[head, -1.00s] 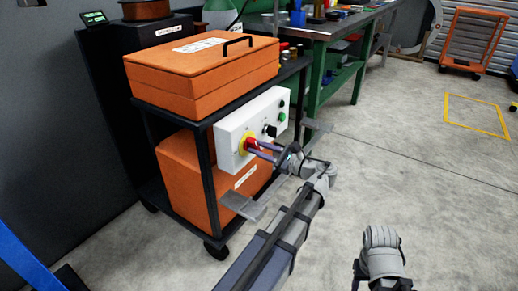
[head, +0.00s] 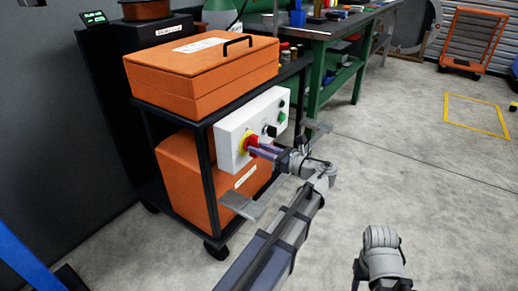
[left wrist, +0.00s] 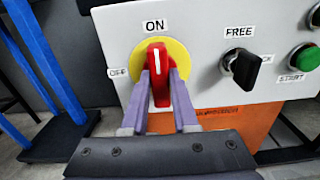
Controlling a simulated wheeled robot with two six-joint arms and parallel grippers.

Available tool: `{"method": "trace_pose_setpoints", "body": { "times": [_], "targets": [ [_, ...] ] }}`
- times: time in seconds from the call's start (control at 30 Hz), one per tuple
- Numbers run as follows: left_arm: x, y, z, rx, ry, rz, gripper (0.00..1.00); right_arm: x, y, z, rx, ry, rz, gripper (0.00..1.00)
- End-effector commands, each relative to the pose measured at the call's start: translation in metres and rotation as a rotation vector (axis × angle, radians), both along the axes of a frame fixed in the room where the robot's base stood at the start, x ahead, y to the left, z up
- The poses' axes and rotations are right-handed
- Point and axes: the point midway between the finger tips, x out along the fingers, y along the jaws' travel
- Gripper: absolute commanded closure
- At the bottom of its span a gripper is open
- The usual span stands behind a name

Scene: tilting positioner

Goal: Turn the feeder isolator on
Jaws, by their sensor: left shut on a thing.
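The feeder isolator is a red rotary handle on a yellow disc (head: 246,145) at the left of a white control panel (head: 232,153). In the left wrist view the red handle (left wrist: 158,72) stands upright, its white mark pointing up at the ON label (left wrist: 155,25). The OFF label (left wrist: 118,73) is to the left of the disc. My left gripper (head: 262,149) is shut on the red handle, and in the left wrist view its two fingers (left wrist: 159,93) lie on either side of it. My right arm shows at the lower right of the head view, but its gripper fingers do not.
Right of the handle are a black FREE selector knob (left wrist: 243,67) and a green START button (left wrist: 303,57). The panel is on a black cart (head: 206,185) with orange boxes (head: 200,85). A green workbench (head: 318,65) stands behind. The floor to the right is open.

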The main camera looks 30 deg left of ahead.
Motion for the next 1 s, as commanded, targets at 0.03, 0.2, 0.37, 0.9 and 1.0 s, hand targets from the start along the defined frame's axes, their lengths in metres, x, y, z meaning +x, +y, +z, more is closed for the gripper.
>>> {"method": "trace_pose_setpoints", "body": {
  "times": [0.03,0.2,0.37,0.9,1.0],
  "targets": [
    [-0.001,-0.001,-0.001,-0.003,0.003,0.001,1.0,0.0,0.0,0.0,0.0,0.0,0.0,0.5],
    [-0.001,-0.001,-0.001,-0.003,0.003,0.001,1.0,0.0,0.0,0.0,0.0,0.0,0.0,0.5],
    [-0.001,-0.001,-0.001,-0.003,0.003,0.001,0.67,0.0,0.0,0.0,0.0,0.0,0.0,0.5],
    [0.0,-0.006,0.0,-0.001,0.001,-0.002,0.43,0.0,0.0,0.0,0.0,0.0,0.0,0.5],
    [-0.001,-0.02,0.0,-0.001,0.001,-0.003,0.43,0.0,0.0,0.0,0.0,0.0,0.0,0.5]
  ]
}}
